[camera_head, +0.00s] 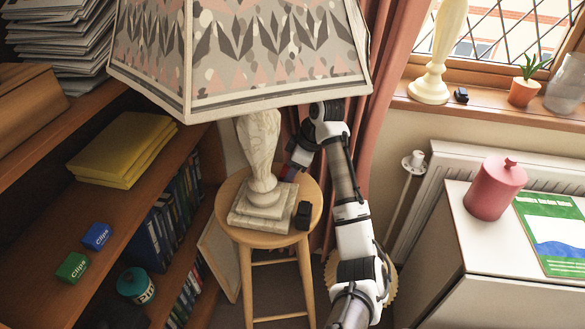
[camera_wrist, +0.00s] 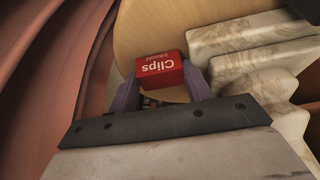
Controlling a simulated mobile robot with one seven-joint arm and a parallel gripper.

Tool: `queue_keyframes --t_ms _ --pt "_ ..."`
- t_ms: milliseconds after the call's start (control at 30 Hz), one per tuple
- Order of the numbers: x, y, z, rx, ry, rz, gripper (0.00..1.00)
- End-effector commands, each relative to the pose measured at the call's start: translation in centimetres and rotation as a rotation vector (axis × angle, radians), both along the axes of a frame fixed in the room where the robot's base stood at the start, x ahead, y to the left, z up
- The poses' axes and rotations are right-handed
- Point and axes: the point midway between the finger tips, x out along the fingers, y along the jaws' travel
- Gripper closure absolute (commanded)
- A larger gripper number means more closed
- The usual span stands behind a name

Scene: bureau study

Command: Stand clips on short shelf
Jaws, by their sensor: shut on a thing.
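My gripper is shut on a red clips box (camera_wrist: 160,69), with its two fingers (camera_wrist: 163,90) on either side of it in the wrist view. The box is close to the round wooden stool top (camera_wrist: 140,30); I cannot tell if it touches it. In the head view my gripper (camera_head: 292,172) is partly hidden behind the lamp, and the red box does not show clearly. A blue clips box (camera_head: 96,237) and a green clips box (camera_head: 73,267) sit on the wooden shelf (camera_head: 120,215) at the left.
A marble-based lamp (camera_head: 262,150) with a wide patterned shade (camera_head: 270,50) stands on the stool (camera_head: 230,220), beside my arm. A small black object (camera_head: 303,214) lies by its base. Yellow folders (camera_head: 122,150) lie on the shelf. A pink curtain (camera_head: 385,90) hangs behind my arm.

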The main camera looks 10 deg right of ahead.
Motion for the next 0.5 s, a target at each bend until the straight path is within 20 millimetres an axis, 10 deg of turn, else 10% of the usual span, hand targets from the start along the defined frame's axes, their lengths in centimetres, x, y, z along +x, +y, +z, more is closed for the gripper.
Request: queue_keyframes --t_ms 67,100,133,500 --pt "-0.01 0.01 -0.26 0.000 0.001 0.000 0.73" --pt "0.00 0.01 -0.21 0.000 0.000 0.000 0.47" --pt "0.00 0.00 -0.19 0.000 0.000 0.000 0.43" --pt "0.00 -0.11 0.30 0.000 -0.001 0.000 0.42"
